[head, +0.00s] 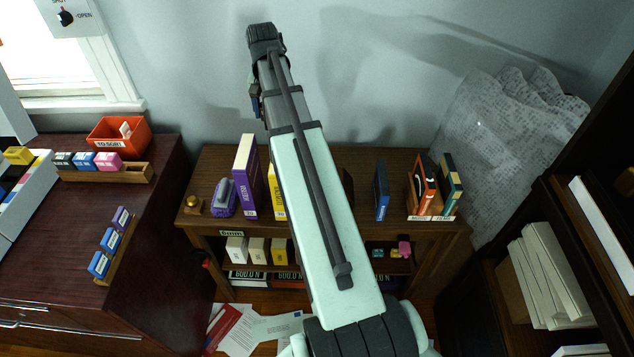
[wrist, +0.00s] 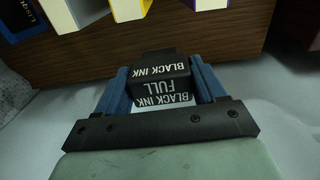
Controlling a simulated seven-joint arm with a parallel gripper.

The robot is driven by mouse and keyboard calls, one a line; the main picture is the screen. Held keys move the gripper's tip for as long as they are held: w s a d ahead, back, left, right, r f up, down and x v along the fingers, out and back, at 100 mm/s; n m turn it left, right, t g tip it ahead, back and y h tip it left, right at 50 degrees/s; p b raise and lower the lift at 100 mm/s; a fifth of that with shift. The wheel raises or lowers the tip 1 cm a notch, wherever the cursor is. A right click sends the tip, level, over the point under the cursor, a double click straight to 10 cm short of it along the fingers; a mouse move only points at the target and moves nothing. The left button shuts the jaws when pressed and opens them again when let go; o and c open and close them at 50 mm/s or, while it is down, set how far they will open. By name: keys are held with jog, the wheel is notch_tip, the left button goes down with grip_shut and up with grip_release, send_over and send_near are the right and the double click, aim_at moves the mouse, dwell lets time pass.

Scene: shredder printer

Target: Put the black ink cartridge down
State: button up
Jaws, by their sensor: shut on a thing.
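The black ink cartridge (wrist: 165,88) is a black block with white "BLACK INK FULL" lettering, seen in the wrist view. My gripper (wrist: 163,82) is shut on it, with one blue finger on each side. In the wrist view the cartridge appears in front of the brown wooden shelf unit (wrist: 90,67); I cannot tell if it touches the wood. In the head view my arm reaches up towards the wall, and a blue part of my gripper shows beside it. The cartridge is hidden in the head view.
The shelf unit (head: 321,160) carries upright books, including a purple one (head: 245,176) and a blue one (head: 381,190). On the left desk stand an orange "TO SORT" bin (head: 119,136), a wooden rack (head: 137,173) of cartridges and a smaller rack (head: 121,252). A dark bookcase stands right.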

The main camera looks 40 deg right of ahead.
jog(key=s+d+f, duration=0.8)
jog(key=s+d, duration=0.4)
jog(key=s, duration=0.2)
jog(key=shift+d+f, duration=0.3)
jog(key=shift+f, duration=0.1)
jog(key=shift+f, duration=4.9)
jog(key=o, duration=1.6)
jog(key=shift+f, duration=0.1)
